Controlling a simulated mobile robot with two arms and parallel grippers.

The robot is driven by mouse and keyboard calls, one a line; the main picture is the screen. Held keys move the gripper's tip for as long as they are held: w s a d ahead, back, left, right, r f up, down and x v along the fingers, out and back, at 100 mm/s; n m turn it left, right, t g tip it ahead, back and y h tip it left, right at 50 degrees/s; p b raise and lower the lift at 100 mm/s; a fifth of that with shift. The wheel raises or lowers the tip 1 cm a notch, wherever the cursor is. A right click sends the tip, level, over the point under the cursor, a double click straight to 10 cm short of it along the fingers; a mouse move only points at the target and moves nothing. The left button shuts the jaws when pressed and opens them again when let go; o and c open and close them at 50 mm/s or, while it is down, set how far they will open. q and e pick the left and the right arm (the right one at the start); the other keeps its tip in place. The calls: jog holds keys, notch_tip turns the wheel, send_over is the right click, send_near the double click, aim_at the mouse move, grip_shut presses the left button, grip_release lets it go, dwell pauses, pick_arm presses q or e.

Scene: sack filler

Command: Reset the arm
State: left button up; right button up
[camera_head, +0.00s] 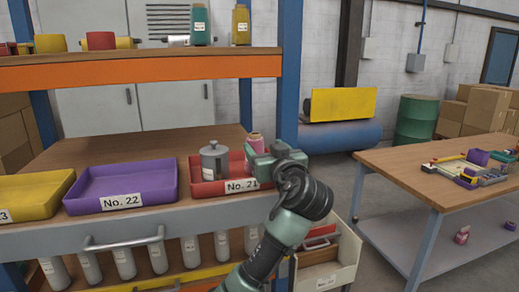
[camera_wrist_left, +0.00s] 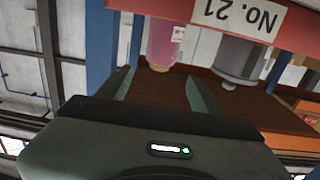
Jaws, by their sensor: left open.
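My left arm reaches up from the bottom of the head view, and its left gripper (camera_head: 258,158) is at the right end of the shelf, by the red tray (camera_head: 213,190) labelled No. 21. In the upside-down left wrist view the two fingers of this gripper (camera_wrist_left: 160,82) stand apart with nothing between them. A pink bottle (camera_head: 255,141) stands in the red tray beside a grey lidded canister (camera_head: 214,161). In the wrist view the pink bottle (camera_wrist_left: 165,45) shows beyond the fingertips, apart from them. My right gripper is not in view.
A purple tray (camera_head: 125,184) labelled No. 22 and a yellow tray (camera_head: 33,193) sit left on the shelf. A blue shelf post (camera_head: 288,70) rises close to my gripper. A wooden table (camera_head: 419,170) with parts stands right. Grey floor shows between shelf and table.

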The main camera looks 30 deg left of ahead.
pick_arm(q)
jog(key=shift+s+d, duration=0.4)
